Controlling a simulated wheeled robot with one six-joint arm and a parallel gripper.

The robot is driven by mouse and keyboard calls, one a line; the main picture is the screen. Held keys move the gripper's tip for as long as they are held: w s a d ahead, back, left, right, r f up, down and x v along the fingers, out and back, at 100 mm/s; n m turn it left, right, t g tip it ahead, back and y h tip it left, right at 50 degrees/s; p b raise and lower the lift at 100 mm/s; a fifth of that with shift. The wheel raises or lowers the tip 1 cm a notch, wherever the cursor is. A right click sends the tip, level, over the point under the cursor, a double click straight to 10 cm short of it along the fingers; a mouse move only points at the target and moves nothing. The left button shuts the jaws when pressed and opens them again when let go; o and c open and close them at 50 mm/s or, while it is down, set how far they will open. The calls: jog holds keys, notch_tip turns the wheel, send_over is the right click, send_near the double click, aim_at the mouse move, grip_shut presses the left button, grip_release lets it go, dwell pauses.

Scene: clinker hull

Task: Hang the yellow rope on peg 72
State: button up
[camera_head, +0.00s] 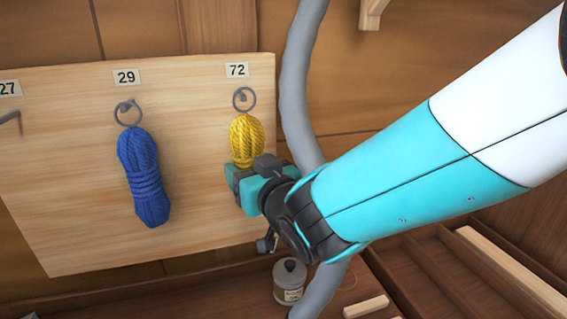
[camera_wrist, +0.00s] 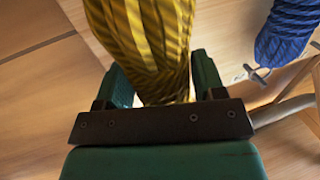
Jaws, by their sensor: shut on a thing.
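The yellow rope (camera_head: 246,140) is a coiled bundle with a metal ring at its top, upright below the label 72 (camera_head: 237,70) on the wooden board. Its ring (camera_head: 244,99) is at peg 72 and appears to be around it; the exact contact is too small to tell. My gripper (camera_head: 243,178) is shut on the lower part of the yellow rope. In the wrist view the rope (camera_wrist: 150,45) stands between the two green fingers (camera_wrist: 160,85). The rope's lower end is hidden by my gripper in the head view.
A blue rope (camera_head: 144,178) hangs by its ring under label 29 (camera_head: 127,77), left of the yellow rope. An empty peg (camera_head: 10,118) is under label 27. A grey curved pipe (camera_head: 297,90) runs right of the board. A small canister (camera_head: 289,281) stands below.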

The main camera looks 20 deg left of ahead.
jog(key=shift+w+a+r+p, duration=0.1)
jog(key=shift+w+a+p, duration=0.35)
jog(key=shift+w+p, duration=0.25)
jog(key=shift+w+a+f+b, duration=0.1)
jog(key=shift+w+f+b, duration=0.2)
jog(key=shift+b, duration=0.2)
jog(key=shift+w+a+f+b, duration=0.2)
jog(key=shift+w+b, duration=0.05)
jog(key=shift+b, duration=0.3)
jog(key=o, duration=1.1)
